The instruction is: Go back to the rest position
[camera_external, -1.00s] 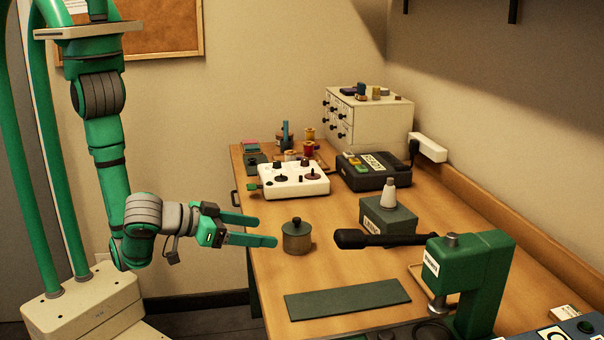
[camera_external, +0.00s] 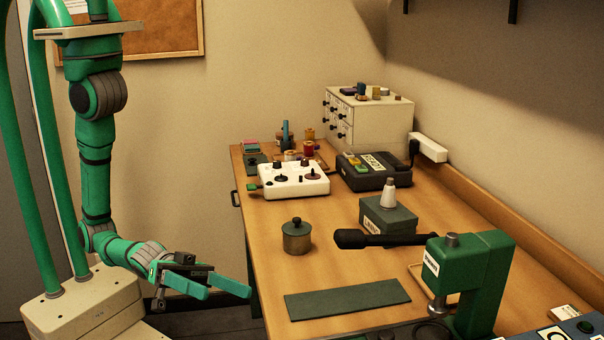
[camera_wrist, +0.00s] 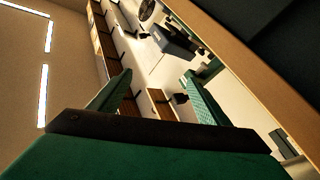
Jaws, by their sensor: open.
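My gripper (camera_external: 228,290) is open and empty in the external view. It hangs off the left side of the wooden table (camera_external: 350,265), low and close to my base, with its green fingers pointing right. My arm hangs down from the shoulder with the elbow bent. In the wrist view the two green fingers (camera_wrist: 150,95) stand apart with nothing between them, and the room behind appears tilted.
A lidded pot (camera_external: 297,238) stands near the table's left edge, right of my gripper. A dark green mat (camera_external: 347,299) lies at the front. A white control box (camera_external: 293,181), a drawer cabinet (camera_external: 370,125) and a green press (camera_external: 470,275) also stand there.

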